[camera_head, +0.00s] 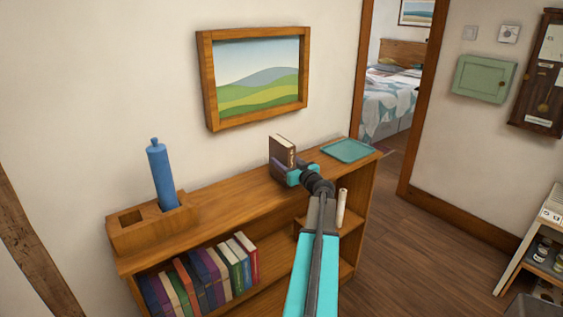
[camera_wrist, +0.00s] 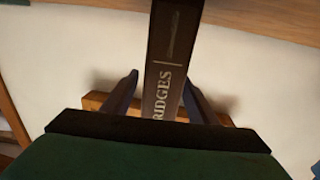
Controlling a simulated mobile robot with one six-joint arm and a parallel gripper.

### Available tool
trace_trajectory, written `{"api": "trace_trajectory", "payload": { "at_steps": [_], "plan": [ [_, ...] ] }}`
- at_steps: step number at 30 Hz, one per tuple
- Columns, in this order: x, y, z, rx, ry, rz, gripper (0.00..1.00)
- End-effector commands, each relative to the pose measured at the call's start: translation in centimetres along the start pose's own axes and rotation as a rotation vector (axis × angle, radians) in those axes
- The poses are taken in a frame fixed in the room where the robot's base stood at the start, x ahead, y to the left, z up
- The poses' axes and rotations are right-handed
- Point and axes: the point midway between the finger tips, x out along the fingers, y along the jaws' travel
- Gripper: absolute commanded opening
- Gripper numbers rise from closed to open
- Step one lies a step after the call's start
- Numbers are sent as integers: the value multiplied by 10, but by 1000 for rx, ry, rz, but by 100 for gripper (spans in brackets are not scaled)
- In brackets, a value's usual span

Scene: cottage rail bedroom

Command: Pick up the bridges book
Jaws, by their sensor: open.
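The bridges book (camera_head: 283,150) stands upright on top of the wooden bookcase (camera_head: 225,198), below the framed picture. It is dark brown. In the wrist view its dark spine (camera_wrist: 165,60) faces me, with the letters "RIDGES" readable and the first letter hidden. My gripper (camera_head: 292,173) is in front of the book, with its open fingers (camera_wrist: 160,82) one on each side of the spine. The lower part of the book is hidden behind my gripper in the head view.
A teal tray (camera_head: 347,150) lies right of the book on the bookcase top. A wooden block holder (camera_head: 150,228) with a blue cylinder (camera_head: 160,172) stands at the left end. Several books (camera_head: 205,275) fill the shelf below. A pale rolled item (camera_head: 341,208) stands on a right shelf.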

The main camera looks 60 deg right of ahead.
Motion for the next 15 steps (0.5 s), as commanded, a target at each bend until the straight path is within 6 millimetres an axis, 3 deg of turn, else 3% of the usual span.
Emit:
{"api": "trace_trajectory", "payload": {
  "at_steps": [6, 15],
  "plan": [
    [0, 0, 0, 0, 0, 0, 53],
    [0, 0, 0, 0, 0, 0, 4]
  ]
}}
